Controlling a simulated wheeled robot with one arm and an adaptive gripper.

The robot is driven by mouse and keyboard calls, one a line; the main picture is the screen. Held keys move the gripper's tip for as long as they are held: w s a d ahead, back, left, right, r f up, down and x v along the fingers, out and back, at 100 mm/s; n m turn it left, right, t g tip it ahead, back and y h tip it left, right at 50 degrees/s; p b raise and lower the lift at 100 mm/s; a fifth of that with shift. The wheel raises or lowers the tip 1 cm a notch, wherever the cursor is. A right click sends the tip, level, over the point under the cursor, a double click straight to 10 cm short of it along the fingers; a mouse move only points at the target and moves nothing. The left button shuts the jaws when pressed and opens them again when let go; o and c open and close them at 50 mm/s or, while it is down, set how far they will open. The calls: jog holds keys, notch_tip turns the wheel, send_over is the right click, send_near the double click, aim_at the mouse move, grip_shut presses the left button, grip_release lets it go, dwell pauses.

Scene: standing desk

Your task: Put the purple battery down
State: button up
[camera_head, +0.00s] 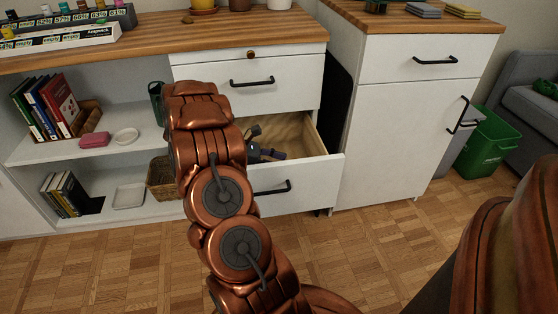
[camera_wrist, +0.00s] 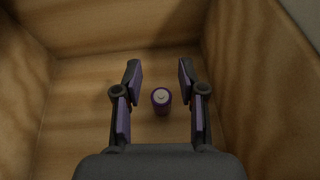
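The purple battery (camera_wrist: 161,101) shows in the wrist view with its pale round end towards the camera. It appears to stand upright on the wooden floor of the open drawer (camera_head: 305,173). My gripper (camera_wrist: 159,75) is open, with one dark, purple-padded finger on each side of the battery and a clear gap on both sides. In the head view my gripper (camera_head: 262,148) is down inside the drawer, partly behind my arm. The battery cannot be made out in that view.
The drawer's wooden walls (camera_wrist: 25,85) rise close around my gripper. A shut drawer (camera_head: 290,75) and the wooden desktop (camera_head: 260,30) are above it. Open shelves with books (camera_head: 50,105) are on the left. A white cabinet (camera_head: 390,135) and a green bin (camera_head: 488,145) are on the right.

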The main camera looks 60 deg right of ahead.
jog(key=shift+o, duration=0.4)
jog(key=shift+r+b, duration=0.4)
jog(key=shift+r, duration=0.05)
jog(key=p+v, duration=0.5)
jog(key=v, duration=0.7)
jog(key=shift+r, duration=0.15)
